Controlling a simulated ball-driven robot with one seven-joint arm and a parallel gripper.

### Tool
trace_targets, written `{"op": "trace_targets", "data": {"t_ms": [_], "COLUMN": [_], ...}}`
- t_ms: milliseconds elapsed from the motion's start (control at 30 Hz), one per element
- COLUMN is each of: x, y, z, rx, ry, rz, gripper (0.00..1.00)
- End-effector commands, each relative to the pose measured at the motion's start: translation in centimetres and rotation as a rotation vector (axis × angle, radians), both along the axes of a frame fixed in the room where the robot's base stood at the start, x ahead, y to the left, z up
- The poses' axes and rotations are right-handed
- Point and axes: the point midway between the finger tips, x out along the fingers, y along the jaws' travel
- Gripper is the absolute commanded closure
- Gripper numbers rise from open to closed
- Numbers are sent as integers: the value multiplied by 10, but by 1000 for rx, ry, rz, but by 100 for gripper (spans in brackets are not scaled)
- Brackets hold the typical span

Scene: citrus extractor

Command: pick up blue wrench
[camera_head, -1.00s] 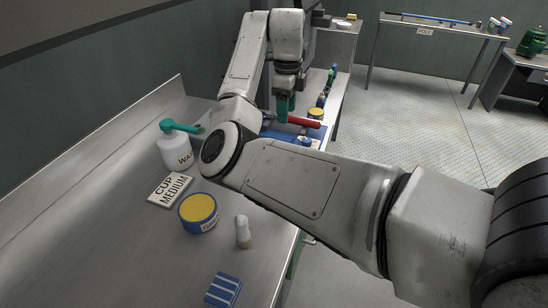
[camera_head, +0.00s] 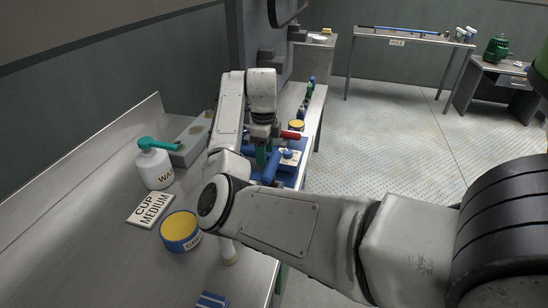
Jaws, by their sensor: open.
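A blue handle (camera_head: 271,168), which looks like that of the blue wrench, shows at the near left of the blue tray (camera_head: 290,178) on the metal bench. Its other end is hidden by my arm and gripper. My gripper (camera_head: 261,157), with green fingers, points down over the left part of the tray, right beside the blue handle. Its jaws are open. I cannot tell whether the fingers touch the handle. A red-handled tool (camera_head: 291,135) lies just behind.
Another yellow-topped tin (camera_head: 297,125) stands behind the tray.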

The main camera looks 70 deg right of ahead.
Motion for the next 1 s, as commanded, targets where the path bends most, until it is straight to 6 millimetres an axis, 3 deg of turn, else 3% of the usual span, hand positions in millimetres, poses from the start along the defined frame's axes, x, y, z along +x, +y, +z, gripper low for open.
{"op": "trace_targets", "data": {"t_ms": [267,833,1000], "x": [0,0,0], "y": [0,0,0], "z": [-3,-2,-2], "rx": [0,0,0], "ry": [-1,0,0], "rz": [0,1,1], "gripper": [45,99,100]}}
